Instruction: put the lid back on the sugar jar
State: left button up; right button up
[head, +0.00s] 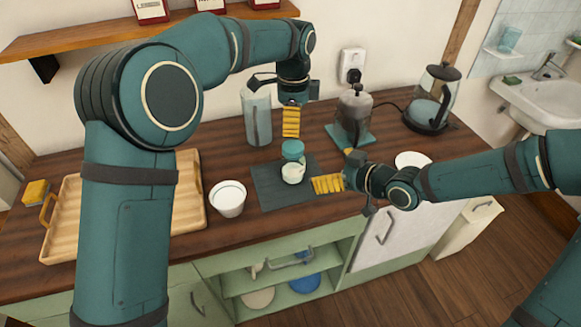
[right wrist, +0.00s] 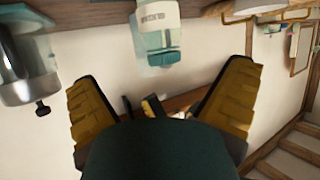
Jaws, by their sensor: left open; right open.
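My right gripper (head: 328,184) is open, low at the board's right edge, pointing left, to the right of the white piece. In the right wrist view nothing is between its fingers (right wrist: 160,105); a labelled teal-and-clear container (right wrist: 158,40) shows upside down beyond them.
A white bowl (head: 228,198) and a wooden tray (head: 186,215) are left of the board. A tall glass jar (head: 257,118) stands behind. A coffee press (head: 352,115), a kettle (head: 432,98) and a white plate (head: 412,160) are to the right. A wall shelf (head: 100,38) hangs above.

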aim_at(290, 158)
pick_arm(q)
jog(key=shift+s+d+r, duration=0.1)
jog(key=shift+s+r, duration=0.05)
jog(key=shift+s, duration=0.05)
pick_arm(e)
jog(key=shift+s+r, duration=0.1)
jog(key=shift+s, duration=0.05)
jog(key=x, duration=1.4)
